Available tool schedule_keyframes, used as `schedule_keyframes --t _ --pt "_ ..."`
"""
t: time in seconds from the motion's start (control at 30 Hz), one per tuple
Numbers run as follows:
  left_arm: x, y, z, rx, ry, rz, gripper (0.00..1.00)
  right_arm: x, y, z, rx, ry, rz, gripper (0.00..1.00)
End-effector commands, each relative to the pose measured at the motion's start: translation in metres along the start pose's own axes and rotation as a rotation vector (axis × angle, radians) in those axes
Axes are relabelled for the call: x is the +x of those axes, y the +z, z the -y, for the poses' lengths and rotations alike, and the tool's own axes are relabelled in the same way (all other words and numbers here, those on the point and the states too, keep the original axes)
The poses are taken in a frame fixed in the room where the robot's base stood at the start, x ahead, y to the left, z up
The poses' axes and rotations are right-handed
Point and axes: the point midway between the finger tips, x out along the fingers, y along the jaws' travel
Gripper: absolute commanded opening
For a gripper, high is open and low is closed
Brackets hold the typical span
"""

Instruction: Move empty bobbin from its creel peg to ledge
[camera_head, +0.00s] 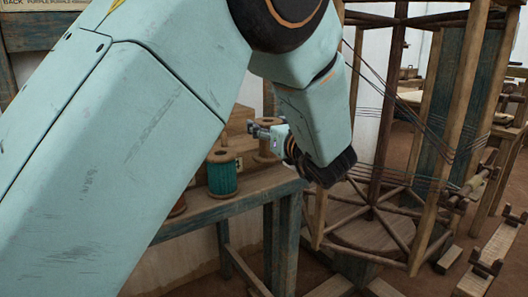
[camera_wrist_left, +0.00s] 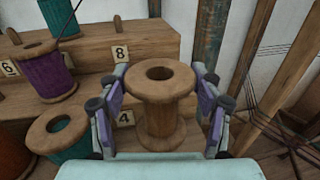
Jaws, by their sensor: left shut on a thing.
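The empty wooden bobbin (camera_wrist_left: 162,110) stands upright between the fingers of my left gripper (camera_wrist_left: 160,112) in the left wrist view. The fingers are shut on it from both sides. In the head view the bobbin (camera_head: 264,151) shows beside my left gripper (camera_head: 266,134), partly hidden by it. The wooden stepped creel (camera_wrist_left: 150,45) with number tags 6, 8 and 4 is behind it. The bobbin's underside is hidden, so I cannot tell whether it touches anything or sits on a peg. I cannot clearly pick out the ledge. My right gripper is not in view.
A teal bobbin (camera_head: 222,174) stands on the blue-edged table (camera_head: 235,205). A purple bobbin (camera_wrist_left: 47,72) and other thread bobbins stand left of my gripper in the wrist view. A wooden frame reel (camera_head: 375,190) with dark threads stands to the right.

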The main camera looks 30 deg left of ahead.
Motion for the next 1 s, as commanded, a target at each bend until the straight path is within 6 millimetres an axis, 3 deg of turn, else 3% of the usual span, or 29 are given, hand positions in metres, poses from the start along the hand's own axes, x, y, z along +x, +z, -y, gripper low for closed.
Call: schedule_keyframes --t 0.33,0.77,0.8,1.0 --pt "0.003 -0.047 0.000 0.000 0.001 0.000 0.34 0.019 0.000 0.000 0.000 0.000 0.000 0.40" --pt "0.004 -0.053 0.000 -0.001 0.001 0.001 0.34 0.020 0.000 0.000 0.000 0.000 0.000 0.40" --pt "0.004 -0.052 0.000 -0.001 0.001 0.001 0.69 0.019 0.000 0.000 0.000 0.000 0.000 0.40" --pt "0.004 -0.052 0.000 -0.001 0.000 0.001 0.86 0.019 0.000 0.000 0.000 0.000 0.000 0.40"
